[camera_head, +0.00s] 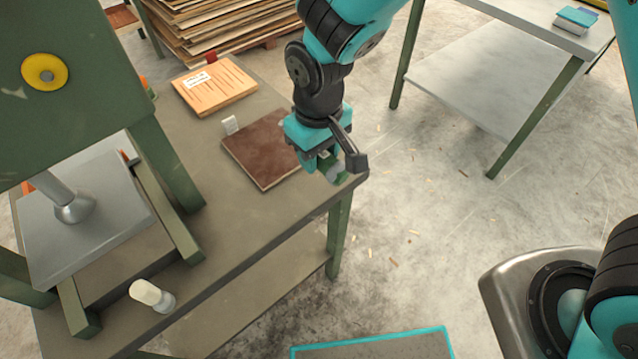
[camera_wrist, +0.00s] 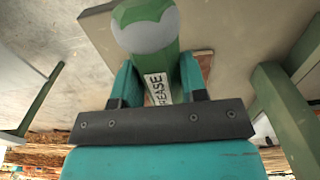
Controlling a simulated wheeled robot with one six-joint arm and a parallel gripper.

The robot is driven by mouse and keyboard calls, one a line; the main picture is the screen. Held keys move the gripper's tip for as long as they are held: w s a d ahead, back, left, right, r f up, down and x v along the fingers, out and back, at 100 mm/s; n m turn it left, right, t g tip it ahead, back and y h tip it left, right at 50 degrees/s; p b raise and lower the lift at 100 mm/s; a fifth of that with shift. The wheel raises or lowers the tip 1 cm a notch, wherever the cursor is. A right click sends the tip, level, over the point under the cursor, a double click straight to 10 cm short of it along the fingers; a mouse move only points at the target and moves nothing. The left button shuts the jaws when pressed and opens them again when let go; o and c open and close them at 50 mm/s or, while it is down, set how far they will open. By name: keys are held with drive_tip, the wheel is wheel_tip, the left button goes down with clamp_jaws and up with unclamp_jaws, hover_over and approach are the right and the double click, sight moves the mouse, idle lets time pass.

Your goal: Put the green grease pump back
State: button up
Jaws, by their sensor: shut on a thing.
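The green grease pump (camera_wrist: 152,60) is held between the two teal fingers of my gripper (camera_wrist: 160,82) in the wrist view. In the head view my gripper (camera_head: 322,164) is at the right corner of the grey-topped workbench (camera_head: 230,220). There the pump (camera_head: 340,172) shows only in part, behind the gripper. I cannot tell its exact height above the bench.
A dark brown panel (camera_head: 258,152) lies beside the gripper, with an orange-brown board (camera_head: 214,88) behind it. A second table (camera_head: 500,90) is at the back right, with open floor between.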

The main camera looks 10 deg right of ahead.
sight(319, 193)
wheel_tip(319, 193, down, 10)
drive_tip(key=shift+w+r, duration=0.1)
drive_tip(key=shift+r, duration=0.15)
drive_tip(key=shift+f, duration=0.2)
drive_tip(key=o, duration=1.1)
drive_tip(key=shift+c, duration=0.2)
drive_tip(key=shift+r, duration=0.15)
